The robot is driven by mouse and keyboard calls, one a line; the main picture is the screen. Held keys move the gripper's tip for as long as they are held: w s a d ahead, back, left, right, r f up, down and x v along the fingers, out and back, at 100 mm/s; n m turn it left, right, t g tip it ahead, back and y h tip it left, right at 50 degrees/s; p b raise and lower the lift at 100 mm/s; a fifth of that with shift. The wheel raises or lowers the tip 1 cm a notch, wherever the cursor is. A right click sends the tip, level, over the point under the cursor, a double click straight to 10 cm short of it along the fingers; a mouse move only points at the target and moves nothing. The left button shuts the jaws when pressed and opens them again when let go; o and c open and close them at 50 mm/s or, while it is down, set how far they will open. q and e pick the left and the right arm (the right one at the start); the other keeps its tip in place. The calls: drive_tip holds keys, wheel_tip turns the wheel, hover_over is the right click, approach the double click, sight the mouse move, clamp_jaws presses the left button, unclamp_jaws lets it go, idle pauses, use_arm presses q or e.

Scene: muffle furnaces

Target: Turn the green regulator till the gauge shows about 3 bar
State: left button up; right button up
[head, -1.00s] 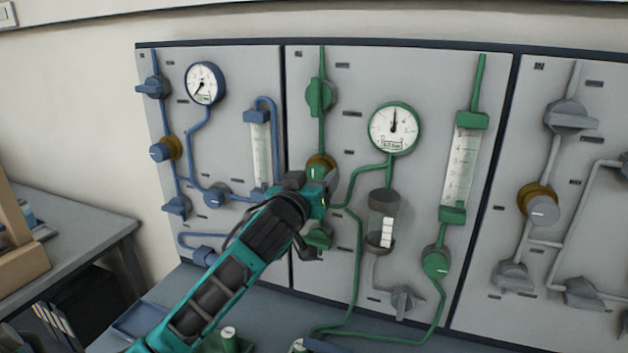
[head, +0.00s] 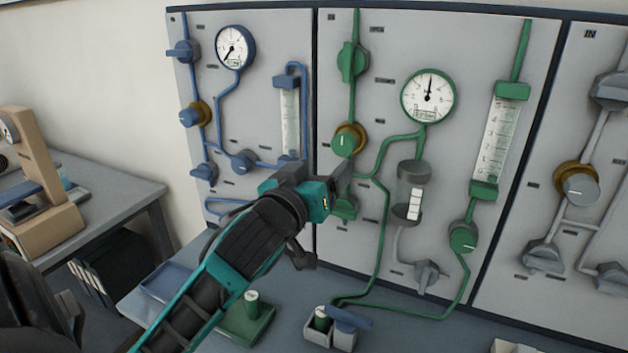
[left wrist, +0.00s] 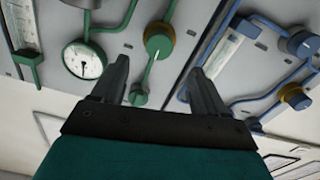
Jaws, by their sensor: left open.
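The green regulator (head: 342,142), a round green knob with a brass ring, is on the middle panel and fully visible. It also shows in the left wrist view (left wrist: 158,42), which is upside down. The green-rimmed gauge (head: 428,96) is to its upper right; its needle points almost straight up, and its numerals are too small to read surely. My left gripper (head: 342,178) is open and empty, just below the regulator in the head view and apart from it. In the wrist view its spread fingers (left wrist: 160,70) flank the knob's line. My right gripper is not in view.
A green valve (head: 352,62) sits above the regulator, and another (head: 345,207) sits behind my gripper. Green tubing (head: 384,220) runs down the panel. A blue-piped panel (head: 262,110) is left, a grey-piped one (head: 545,150) right. Small trays (head: 245,322) stand on the bench below.

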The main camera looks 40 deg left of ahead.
use_arm(q)
drive_tip(key=shift+v, duration=1.2)
idle(0.8)
